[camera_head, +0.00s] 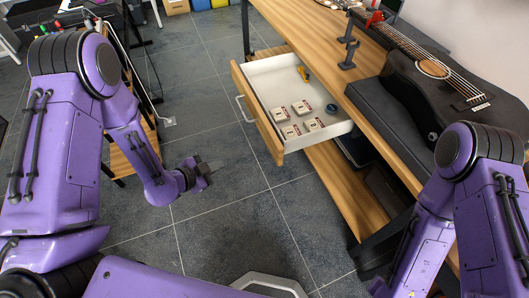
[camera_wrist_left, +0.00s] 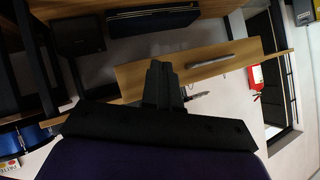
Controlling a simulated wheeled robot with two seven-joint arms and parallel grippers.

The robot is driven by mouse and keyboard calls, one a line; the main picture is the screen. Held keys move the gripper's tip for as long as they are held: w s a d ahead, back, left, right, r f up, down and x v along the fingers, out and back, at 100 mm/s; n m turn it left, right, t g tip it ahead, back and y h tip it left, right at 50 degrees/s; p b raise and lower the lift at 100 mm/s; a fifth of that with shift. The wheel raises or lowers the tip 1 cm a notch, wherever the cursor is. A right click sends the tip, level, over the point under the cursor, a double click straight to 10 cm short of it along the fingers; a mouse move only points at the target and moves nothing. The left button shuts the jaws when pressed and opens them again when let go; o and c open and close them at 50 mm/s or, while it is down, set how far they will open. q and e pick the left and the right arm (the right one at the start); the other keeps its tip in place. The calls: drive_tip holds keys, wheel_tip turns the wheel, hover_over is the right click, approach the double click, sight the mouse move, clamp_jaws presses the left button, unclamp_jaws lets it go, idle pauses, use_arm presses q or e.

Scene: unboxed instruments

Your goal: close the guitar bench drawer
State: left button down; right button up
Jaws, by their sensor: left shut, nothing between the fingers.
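The drawer (camera_head: 263,121) of the guitar bench is pulled well out, with a wooden front, a pale handle (camera_head: 243,109) and a white interior. Several small white boxes (camera_head: 290,131), a yellow item (camera_head: 304,73) and a small dark round item (camera_head: 332,108) lie inside. My left gripper (camera_head: 210,169) is shut and empty, left of the drawer front and apart from it in the head view. In the left wrist view its fingers (camera_wrist_left: 163,84) overlap a wooden panel (camera_wrist_left: 130,82) with a silver bar handle (camera_wrist_left: 210,61). My right arm shows at lower right; its gripper is out of view.
The wooden bench top (camera_head: 318,46) holds a black guitar (camera_head: 421,88) and a dark case (camera_head: 382,113). A lower wooden shelf (camera_head: 347,188) lies beneath. Open grey tiled floor (camera_head: 235,215) lies left of the drawer. Another table stands at the far left.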

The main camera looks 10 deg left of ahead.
sight(269, 140)
use_arm(q)
drive_tip(key=w+r+m+g+h+b, duration=0.1)
drive_tip(key=w+r+m+h+b, duration=0.15)
drive_tip(key=m, duration=0.65)
drive_tip(key=w+r+m+g+h+b, duration=0.15)
drive_tip(key=m+h, duration=0.25)
drive_tip(key=m, duration=0.5)
drive_tip(key=shift+t, duration=0.35)
drive_tip(key=x, duration=0.8)
drive_tip(key=r+x, duration=0.1)
drive_tip(key=x, duration=0.3)
drive_tip(key=shift+w+d, duration=0.2)
drive_tip(key=shift+d, duration=0.35)
drive_tip(key=shift+w+d+p, duration=0.3)
drive_tip(key=shift+w+d, duration=0.05)
drive_tip(key=shift+d, duration=0.15)
use_arm(e)
wheel_tip(269, 140, down, 6)
drive_tip(key=shift+r, duration=0.1)
use_arm(q)
drive_tip(key=shift+f, duration=0.1)
use_arm(e)
drive_tip(key=shift+s, duration=0.1)
